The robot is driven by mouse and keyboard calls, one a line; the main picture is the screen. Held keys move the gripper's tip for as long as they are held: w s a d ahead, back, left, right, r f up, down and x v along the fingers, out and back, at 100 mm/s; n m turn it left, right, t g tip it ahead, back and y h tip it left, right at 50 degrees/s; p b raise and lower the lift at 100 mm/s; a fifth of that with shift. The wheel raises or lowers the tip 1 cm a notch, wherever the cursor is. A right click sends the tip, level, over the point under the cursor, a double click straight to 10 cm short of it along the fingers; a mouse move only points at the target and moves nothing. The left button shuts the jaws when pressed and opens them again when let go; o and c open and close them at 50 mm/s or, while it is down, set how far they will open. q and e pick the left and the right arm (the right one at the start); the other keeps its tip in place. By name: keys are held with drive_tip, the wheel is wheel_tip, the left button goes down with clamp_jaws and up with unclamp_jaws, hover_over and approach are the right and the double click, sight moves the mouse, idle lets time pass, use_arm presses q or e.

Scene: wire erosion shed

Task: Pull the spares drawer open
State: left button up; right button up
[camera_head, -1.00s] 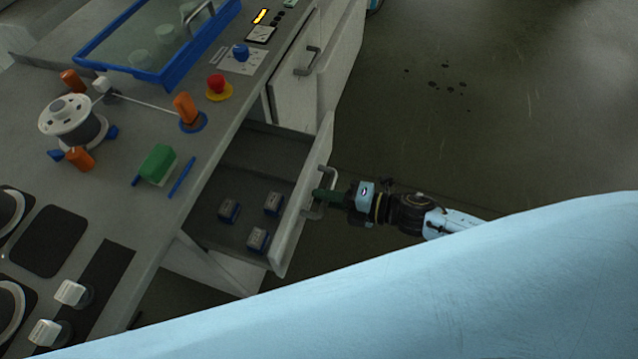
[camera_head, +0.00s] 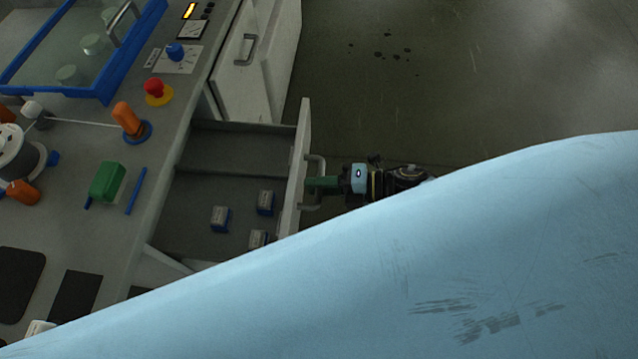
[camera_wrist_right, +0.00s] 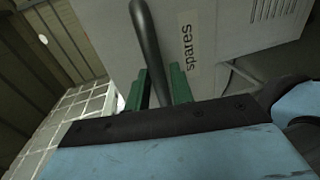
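The spares drawer (camera_head: 225,165) stands well out from the bench in the head view, with its inside showing. Its front panel, labelled "spares" (camera_wrist_right: 188,47), faces me in the right wrist view. The grey bar handle (camera_wrist_right: 147,40) also shows on the drawer front in the head view (camera_head: 321,163). My right gripper (camera_head: 320,185) is at this handle. In the right wrist view its green fingers (camera_wrist_right: 160,88) lie on both sides of the bar, closed on it. My left gripper is out of view.
Several small grey-blue blocks (camera_head: 221,219) lie in the drawer. The bench top carries a green block (camera_head: 108,181), a red stop button (camera_head: 154,88) and a blue-framed cover (camera_head: 107,90). A cabinet door (camera_head: 240,75) is beyond the drawer. Floor (camera_head: 430,100) to the right is clear.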

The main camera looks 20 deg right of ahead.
drive_tip(key=shift+o, duration=0.6)
drive_tip(key=v, duration=1.3)
drive_tip(key=shift+d, duration=0.15)
drive_tip(key=shift+s, duration=0.1)
drive_tip(key=s+d+f+m+t+h, duration=0.1)
drive_tip(key=d+f+m+h, duration=0.35)
drive_tip(key=f+m, duration=0.45)
drive_tip(key=s+d+f+m+t+h, duration=0.1)
drive_tip(key=d+f+m+h, duration=0.45)
drive_tip(key=f, duration=0.65)
drive_tip(key=s+a+f+m+g+h, duration=0.1)
drive_tip(key=s+a+f+m+g, duration=0.2)
drive_tip(key=s, duration=0.5)
drive_tip(key=s+a+f+m+g+h, duration=0.1)
drive_tip(key=s+a+f+m+g, duration=0.1)
drive_tip(key=s+a+f+m, duration=0.2)
drive_tip(key=s+a+f+m+g+h, duration=0.1)
drive_tip(key=s+a+f+m+g, duration=0.2)
drive_tip(key=s+f+m, duration=0.3)
drive_tip(key=s+a+f, duration=0.1)
drive_tip(key=s, duration=0.4)
drive_tip(key=shift+s+f+g+h, duration=0.3)
drive_tip(key=shift+s+f, duration=0.05)
drive_tip(key=shift+f, duration=0.05)
